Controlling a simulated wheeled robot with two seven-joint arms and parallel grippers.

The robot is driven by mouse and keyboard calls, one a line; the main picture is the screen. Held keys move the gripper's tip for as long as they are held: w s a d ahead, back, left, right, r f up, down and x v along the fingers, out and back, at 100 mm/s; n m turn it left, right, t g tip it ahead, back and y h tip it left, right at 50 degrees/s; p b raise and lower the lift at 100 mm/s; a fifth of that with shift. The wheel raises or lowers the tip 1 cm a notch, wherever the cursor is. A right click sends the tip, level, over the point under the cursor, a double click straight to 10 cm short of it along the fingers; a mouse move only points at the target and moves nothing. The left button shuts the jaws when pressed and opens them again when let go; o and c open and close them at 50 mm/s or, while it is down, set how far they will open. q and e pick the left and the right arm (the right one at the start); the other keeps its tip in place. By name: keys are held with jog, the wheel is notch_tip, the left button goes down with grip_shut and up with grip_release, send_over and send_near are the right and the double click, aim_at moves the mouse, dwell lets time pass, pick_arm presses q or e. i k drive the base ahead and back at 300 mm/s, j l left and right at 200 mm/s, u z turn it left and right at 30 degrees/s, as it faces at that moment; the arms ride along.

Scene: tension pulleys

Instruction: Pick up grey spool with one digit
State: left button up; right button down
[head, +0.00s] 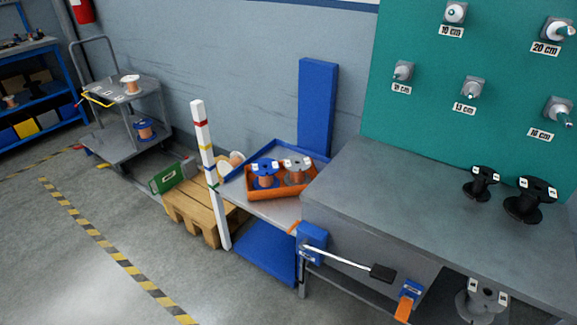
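A grey spool (470,304) with white labels sits low at the bottom right, below the grey table's front edge; the table partly hides it. Another spool with a pale grey-looking flange and copper wire (297,170) stands in an orange tray, right beside a blue-flanged spool (265,176). Both carry small white labels. The digits on all the spool labels are too small to read. Neither of my grippers shows in the head view.
Two black spools (482,183) (528,204) stand on the grey table (400,205). A lever with a black handle (382,272) juts out before the table. A white post (207,165) stands by a wooden pallet (190,208). A cart (112,105) holds spools at left. The striped floor is clear.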

aim_at(297, 171)
jog(key=z, duration=0.25)
jog(key=i+j+z, duration=0.2)
jog(key=z, duration=0.3)
jog(key=i+j+z, duration=0.15)
jog(key=j+z, duration=0.35)
